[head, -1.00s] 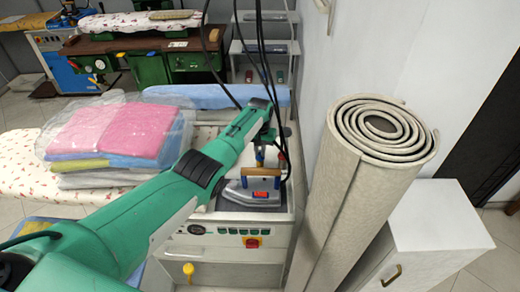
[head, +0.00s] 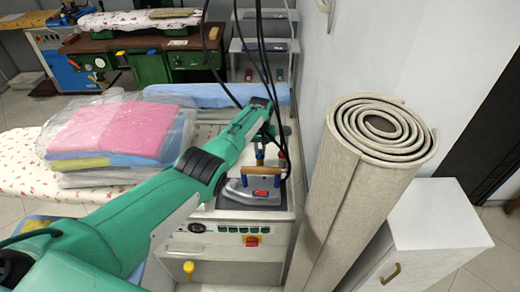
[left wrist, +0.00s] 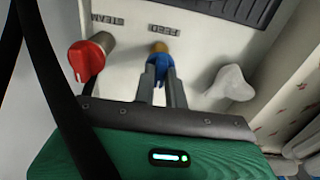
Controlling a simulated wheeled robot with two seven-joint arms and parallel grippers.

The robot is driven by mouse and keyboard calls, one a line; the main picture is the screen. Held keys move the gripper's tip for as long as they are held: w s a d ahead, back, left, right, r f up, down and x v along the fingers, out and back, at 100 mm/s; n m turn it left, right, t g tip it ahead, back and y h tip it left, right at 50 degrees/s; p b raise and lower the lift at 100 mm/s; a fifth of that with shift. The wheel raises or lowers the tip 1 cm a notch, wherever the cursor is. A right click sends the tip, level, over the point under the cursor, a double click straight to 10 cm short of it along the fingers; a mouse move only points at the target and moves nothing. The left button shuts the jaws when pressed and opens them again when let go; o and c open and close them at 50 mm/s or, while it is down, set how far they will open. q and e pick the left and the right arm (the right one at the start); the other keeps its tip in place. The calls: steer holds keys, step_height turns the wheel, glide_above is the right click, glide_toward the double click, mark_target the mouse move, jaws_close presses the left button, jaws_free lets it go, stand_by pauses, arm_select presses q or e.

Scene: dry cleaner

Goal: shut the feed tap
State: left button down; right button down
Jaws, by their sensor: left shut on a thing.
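The feed tap (left wrist: 159,62) has a blue handle and a brass-coloured end, under the upside-down label FEED in the left wrist view. My left gripper (left wrist: 160,74) is shut on the blue handle, one finger on each side. The fingers cover part of the handle, so its exact angle is hard to tell. In the head view my left arm reaches over the ironing station (head: 270,225), and the tap is mostly hidden near the gripper. My right gripper is not in view.
A red steam tap (left wrist: 88,56) is left of the feed tap in the wrist view, and a whitish knob-like thing (left wrist: 230,84) is right. An iron (head: 252,192) stands below my gripper. A rolled carpet (head: 365,180) and bagged laundry (head: 110,130) flank the station.

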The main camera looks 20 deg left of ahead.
mark_target(260, 152)
arm_select(q)
steer(key=c, duration=1.4)
jaws_free()
steer(key=shift+c, duration=0.2)
steer(key=shift+r, duration=0.45)
step_height(260, 152, up, 13)
steer(key=b, duration=0.1)
